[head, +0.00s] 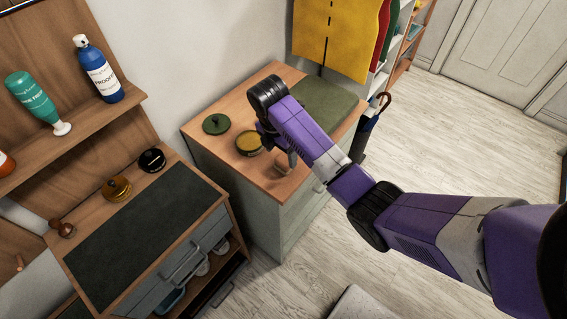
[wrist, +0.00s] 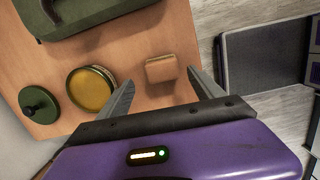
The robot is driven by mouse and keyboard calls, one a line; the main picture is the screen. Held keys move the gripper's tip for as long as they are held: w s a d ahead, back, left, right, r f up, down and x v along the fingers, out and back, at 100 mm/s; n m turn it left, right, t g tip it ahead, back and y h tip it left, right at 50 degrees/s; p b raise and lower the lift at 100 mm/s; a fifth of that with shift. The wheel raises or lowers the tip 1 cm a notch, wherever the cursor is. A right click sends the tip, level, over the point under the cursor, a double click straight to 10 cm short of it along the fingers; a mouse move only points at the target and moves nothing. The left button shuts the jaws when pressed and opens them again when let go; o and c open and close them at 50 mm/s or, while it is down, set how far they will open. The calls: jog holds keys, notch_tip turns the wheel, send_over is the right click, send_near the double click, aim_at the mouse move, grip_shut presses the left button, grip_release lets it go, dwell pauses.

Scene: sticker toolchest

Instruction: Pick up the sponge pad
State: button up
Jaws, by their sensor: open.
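The sponge pad is probably the small tan block (wrist: 161,69) on the wooden cabinet top, seen in the wrist view. My gripper (wrist: 160,76) is open, with one finger on each side of the block in the picture. The right fingertip looks closer to the block than the left one. I cannot tell how high the fingers are above the top, and no contact shows.
An open round tin with yellow contents (wrist: 91,90) stands left of my left finger, with a green lid (wrist: 38,104) beyond it. A green case (wrist: 95,15) lies at the back of the top. A workbench (head: 150,225) stands to the left in the head view.

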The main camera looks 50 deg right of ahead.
jog(key=shift+s+d+f+p, duration=0.1)
jog(key=shift+d+f, duration=0.05)
jog(key=shift+f, duration=0.55)
jog(key=shift+s+d+f+p, duration=0.1)
jog(key=shift+d+f+p, duration=0.1)
jog(key=shift+f, duration=0.55)
jog(key=shift+s+d+f+p, duration=0.1)
jog(key=shift+d+f, duration=0.05)
jog(key=shift+f, duration=0.55)
jog(key=c, duration=1.4)
jog(key=shift+r, duration=0.1)
jog(key=shift+c, duration=0.2)
notch_tip(320, 180, up, 14)
jog(key=p, duration=0.3)
notch_tip(320, 180, up, 6)
send_over(284, 159)
jog(key=shift+a, duration=0.1)
